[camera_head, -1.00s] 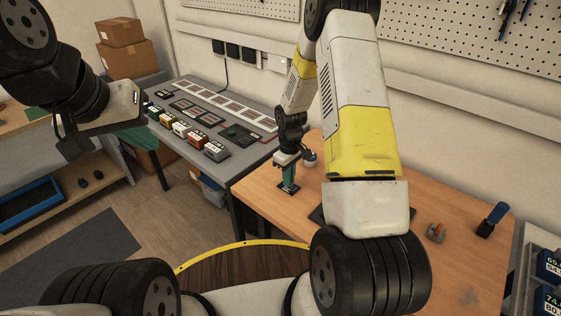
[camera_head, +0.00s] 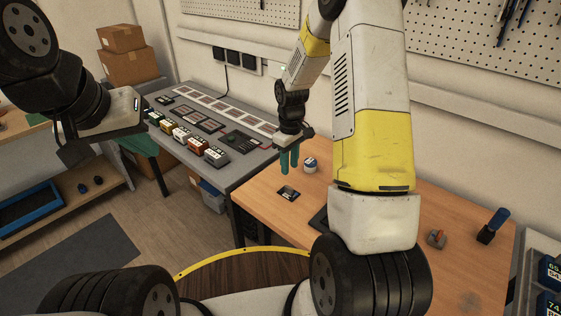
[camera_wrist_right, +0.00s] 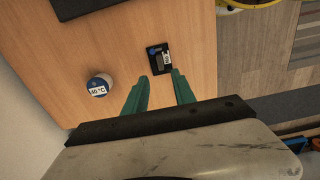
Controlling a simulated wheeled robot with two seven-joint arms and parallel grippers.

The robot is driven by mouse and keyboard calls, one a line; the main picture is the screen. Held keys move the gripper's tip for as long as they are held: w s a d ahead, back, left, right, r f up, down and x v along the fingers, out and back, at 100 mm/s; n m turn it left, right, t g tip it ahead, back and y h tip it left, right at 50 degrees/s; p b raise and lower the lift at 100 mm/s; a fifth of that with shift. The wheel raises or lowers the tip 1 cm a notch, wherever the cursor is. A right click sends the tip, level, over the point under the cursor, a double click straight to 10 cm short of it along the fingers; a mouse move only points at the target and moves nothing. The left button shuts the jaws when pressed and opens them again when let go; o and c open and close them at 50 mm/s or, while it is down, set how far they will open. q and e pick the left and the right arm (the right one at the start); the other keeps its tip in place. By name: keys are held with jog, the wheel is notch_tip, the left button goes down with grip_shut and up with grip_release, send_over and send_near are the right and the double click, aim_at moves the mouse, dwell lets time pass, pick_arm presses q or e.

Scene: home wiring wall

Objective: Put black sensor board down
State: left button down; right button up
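The black sensor board (camera_head: 288,194) lies flat on the wooden table near its left end. In the right wrist view the board (camera_wrist_right: 157,60) shows a blue round part and a white label. My right gripper (camera_head: 289,171) is above the board, apart from it, with its green fingers pointing down. In the right wrist view the fingers of the right gripper (camera_wrist_right: 160,80) are spread with nothing between them. My left gripper (camera_head: 75,150) is at the far left, away from the table; its fingers are not clear.
A small round white container (camera_head: 310,165) labelled 40 °C stands close to the board. A dark flat plate lies further right, partly behind my arm. The grey bench (camera_head: 240,170) with several coloured blocks adjoins on the left. An orange-topped grey part (camera_head: 437,238) sits at right.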

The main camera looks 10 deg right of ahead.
jog(key=s+r+m+t, duration=0.1)
jog(key=s+r, duration=0.3)
jog(key=r, duration=0.5)
jog(key=s+r+m+t, duration=0.2)
jog(key=s+r, duration=0.2)
jog(key=r, duration=0.5)
jog(key=s+a+r+m+t+y, duration=0.1)
jog(key=s+r, duration=0.3)
jog(key=s, duration=0.4)
jog(key=s+a+r+m+t+y, duration=0.1)
jog(key=s+r+m+t, duration=0.1)
jog(key=s+r, duration=0.3)
jog(key=s+m, duration=0.1)
jog(key=s, duration=0.2)
jog(key=shift+a+r, duration=0.25)
jog(key=shift+a, duration=0.05)
